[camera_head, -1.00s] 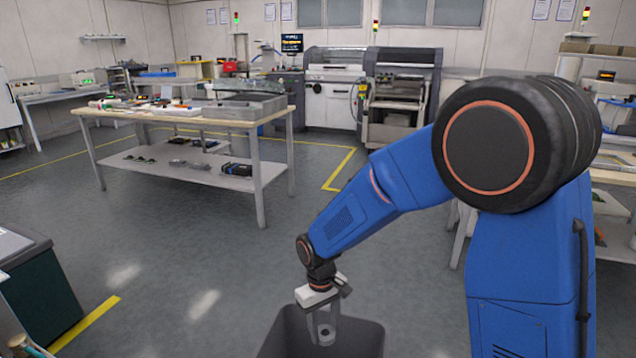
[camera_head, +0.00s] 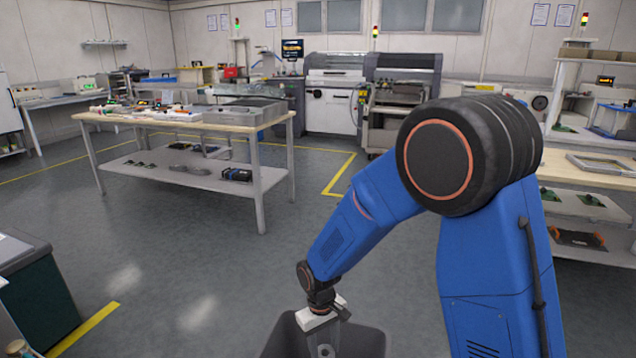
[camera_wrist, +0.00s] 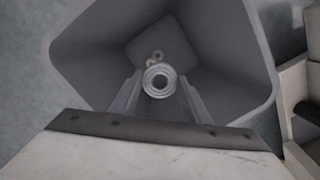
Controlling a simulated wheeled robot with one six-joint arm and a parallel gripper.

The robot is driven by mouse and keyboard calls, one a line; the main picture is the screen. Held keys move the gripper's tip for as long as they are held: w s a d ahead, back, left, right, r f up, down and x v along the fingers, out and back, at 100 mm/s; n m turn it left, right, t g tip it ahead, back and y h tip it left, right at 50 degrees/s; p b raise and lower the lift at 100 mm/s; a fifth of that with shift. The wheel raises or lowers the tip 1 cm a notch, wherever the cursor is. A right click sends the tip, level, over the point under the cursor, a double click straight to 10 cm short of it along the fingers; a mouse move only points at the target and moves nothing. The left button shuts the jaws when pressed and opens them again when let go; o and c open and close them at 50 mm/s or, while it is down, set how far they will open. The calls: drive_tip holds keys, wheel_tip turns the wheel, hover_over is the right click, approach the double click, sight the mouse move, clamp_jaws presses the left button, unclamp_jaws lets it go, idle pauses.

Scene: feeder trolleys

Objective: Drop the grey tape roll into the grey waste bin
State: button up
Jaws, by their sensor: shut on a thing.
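The grey tape roll (camera_wrist: 147,83) is held between the two fingers of my gripper (camera_wrist: 159,92) in the wrist view, seen end-on with its round hole. The roll (camera_head: 326,351) is partly cut off at the bottom edge of the head view. The grey waste bin (camera_wrist: 228,48) opens below and around the roll in the wrist view. In the head view the bin (camera_head: 367,341) is at the bottom centre, with my gripper (camera_head: 322,342) over its mouth. The gripper is shut on the roll. How deep the roll sits relative to the rim is unclear.
A small pale object (camera_wrist: 154,57) shows on the bin floor. A light-coloured box or shelf edge (camera_wrist: 296,95) stands right of the bin in the wrist view. A workbench (camera_head: 190,122) is further back. Open floor (camera_head: 190,265) lies left of the bin.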

sight(320, 346)
drive_tip(key=o, duration=1.1)
drive_tip(key=shift+r, duration=0.1)
wheel_tip(320, 346, up, 17)
drive_tip(key=w+a, duration=0.1)
drive_tip(key=shift+w, duration=0.4)
